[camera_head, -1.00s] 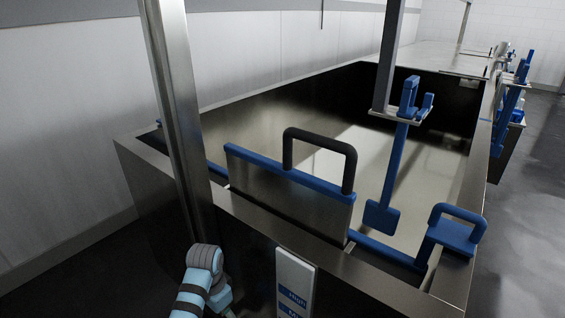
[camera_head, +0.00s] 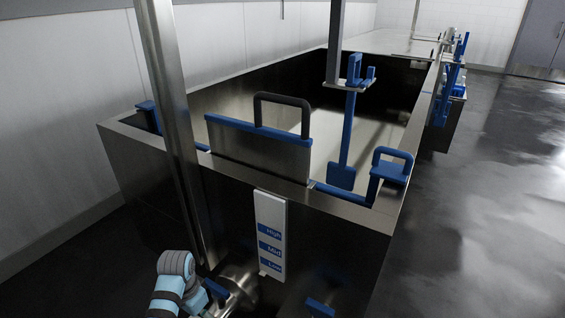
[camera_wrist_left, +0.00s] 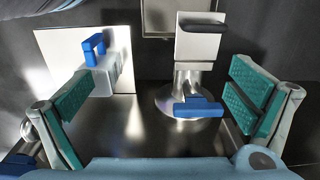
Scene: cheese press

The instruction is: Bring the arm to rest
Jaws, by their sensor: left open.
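My left arm (camera_head: 172,285) shows at the bottom left of the head view as a light-blue link with a grey joint, low in front of the vat. Its gripper is not clearly visible there. In the left wrist view my left gripper (camera_wrist_left: 165,92) is open, with teal finger pads far apart at left and right. Nothing is held between the pads. Beyond them are a metal fitting with a blue handle (camera_wrist_left: 198,106) and a pale block with a blue handle (camera_wrist_left: 94,46). My right gripper is not in view.
A long steel vat (camera_head: 135,145) fills the middle. A divider plate with a black handle (camera_head: 262,148) and a blue paddle (camera_head: 347,140) stand at it. A High/Mid/Low sign (camera_head: 270,236) is on its front, with a blue-handled fitting (camera_head: 217,289) below. Floor (camera_head: 490,220) at right is clear.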

